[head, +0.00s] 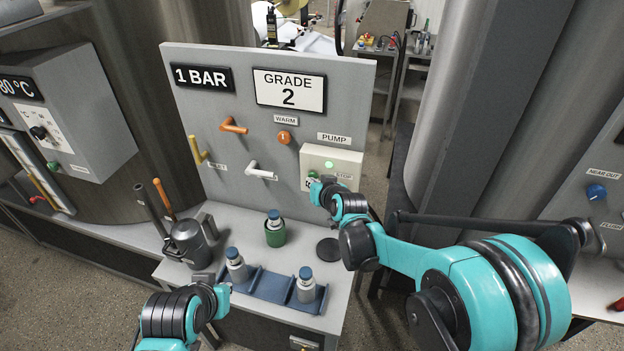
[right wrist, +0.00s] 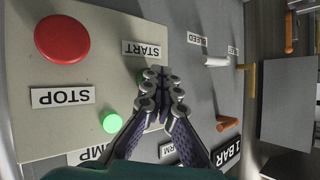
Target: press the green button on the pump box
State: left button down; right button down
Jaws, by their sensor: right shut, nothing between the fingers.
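The pump box (head: 345,163) is a pale box on the grey panel, under the PUMP label. In the right wrist view its face (right wrist: 100,70) appears upside down, with a large red button (right wrist: 62,38) by the STOP label. A green button (right wrist: 148,73) by the START label is mostly hidden behind my fingertips; it also shows in the head view (head: 313,173). A lit green lamp (right wrist: 111,123) is separate. My right gripper (right wrist: 160,88) is shut and empty, its tips at the green button; contact cannot be told. My left gripper (head: 207,285) is low, its fingers unclear.
The panel carries an orange handle (head: 233,126), a white handle (head: 261,172) and a yellow handle (head: 197,151) left of the box. Below, the bench holds a green cup (head: 275,237) with a bottle, a blue rack (head: 268,287) with bottles and a grey jug (head: 190,243).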

jog(key=shift+s+a, duration=0.3)
jog(key=shift+s, duration=0.6)
jog(key=s, duration=0.1)
jog(key=s+a, duration=0.1)
jog(key=s, duration=0.2)
jog(key=shift+s+a, duration=0.25)
jog(key=shift+s, duration=0.1)
dwell(0.5)
jog(key=s+d+f+g+h+b, duration=0.2)
jog(key=s+d, duration=0.7)
jog(key=s, duration=0.4)
jog(key=s+d+f+m+g+h+b, duration=0.1)
jog(key=s+d+f+g+h+b, duration=0.1)
jog(key=s+d, duration=0.6)
jog(key=s, duration=0.5)
jog(key=shift+d+f+g+b, duration=0.3)
jog(key=shift+d+f+b, duration=0.05)
jog(key=shift+d, duration=0.05)
